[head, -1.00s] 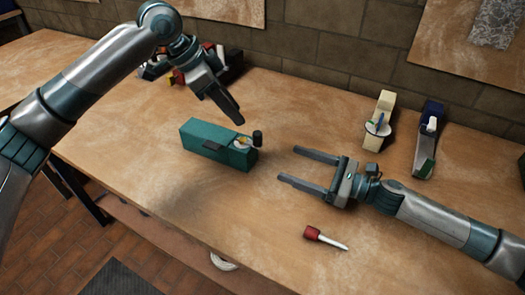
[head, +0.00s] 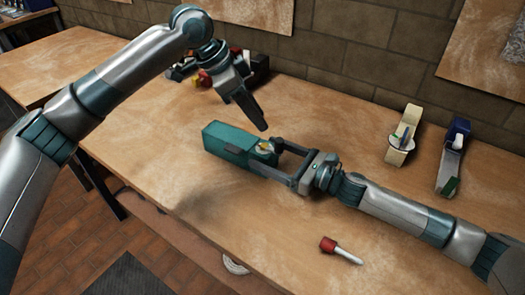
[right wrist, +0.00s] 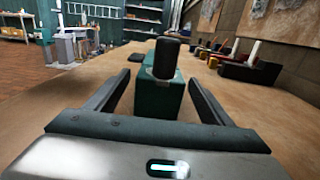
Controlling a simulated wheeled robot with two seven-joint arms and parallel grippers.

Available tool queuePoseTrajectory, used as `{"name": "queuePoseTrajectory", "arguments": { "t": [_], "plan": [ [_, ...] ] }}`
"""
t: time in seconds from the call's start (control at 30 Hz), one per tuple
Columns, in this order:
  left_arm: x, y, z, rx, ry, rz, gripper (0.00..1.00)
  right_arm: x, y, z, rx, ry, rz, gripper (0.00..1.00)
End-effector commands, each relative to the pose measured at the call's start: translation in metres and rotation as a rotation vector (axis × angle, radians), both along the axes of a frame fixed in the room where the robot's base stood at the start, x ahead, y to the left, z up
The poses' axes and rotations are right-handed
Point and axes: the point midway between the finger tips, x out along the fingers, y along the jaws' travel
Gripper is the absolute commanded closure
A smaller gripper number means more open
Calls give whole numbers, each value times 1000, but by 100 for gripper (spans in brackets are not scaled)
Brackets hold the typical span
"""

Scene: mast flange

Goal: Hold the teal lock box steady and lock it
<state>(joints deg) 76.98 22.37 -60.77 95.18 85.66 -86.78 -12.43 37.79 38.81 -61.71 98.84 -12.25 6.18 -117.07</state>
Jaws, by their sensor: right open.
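The teal lock box (head: 228,142) sits on the wooden bench with a small round pale-and-yellow piece (head: 265,146) on its right end. A black knob (right wrist: 166,57) at that end stands out toward my right gripper in the right wrist view. My right gripper (head: 264,154) is open, its fingers either side of the box's right end, with a gap showing in the right wrist view. No grip on the box or knob shows. My left gripper (head: 258,119) points down above and behind the box, apart from it. Its fingers overlap, so its opening is unclear.
A red-handled tool (head: 340,249) lies near the front of the bench. A dark holder (head: 258,68) stands by the wall. The bench left of the box is clear.

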Motion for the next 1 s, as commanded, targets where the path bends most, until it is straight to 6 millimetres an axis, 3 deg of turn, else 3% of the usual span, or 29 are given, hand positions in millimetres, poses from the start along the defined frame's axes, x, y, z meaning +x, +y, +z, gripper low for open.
{"name": "queuePoseTrajectory", "arguments": {
  "t": [0.2, 0.6, 0.67, 0.83, 0.9, 1.0],
  "plan": [
    [0, 0, 0, 0, 0, 0, 69, 11, 17, 0, 1, -1, 0, 25],
    [0, 0, 0, 0, 0, 0, 69, 14, 21, 0, 0, 0, -1, 25],
    [0, 0, 0, 0, 0, 0, 69, 14, 21, 0, 0, 0, 0, 37],
    [0, 0, 0, 0, 0, 0, 69, 14, 21, 0, 0, 0, 0, 78],
    [0, 0, 0, 0, 0, 0, 62, 14, 21, 0, 0, 0, 0, 80],
    [0, -2, -1, -3, -3, 5, 62, 14, 21, 0, 0, 0, 0, 80]
  ]
}}
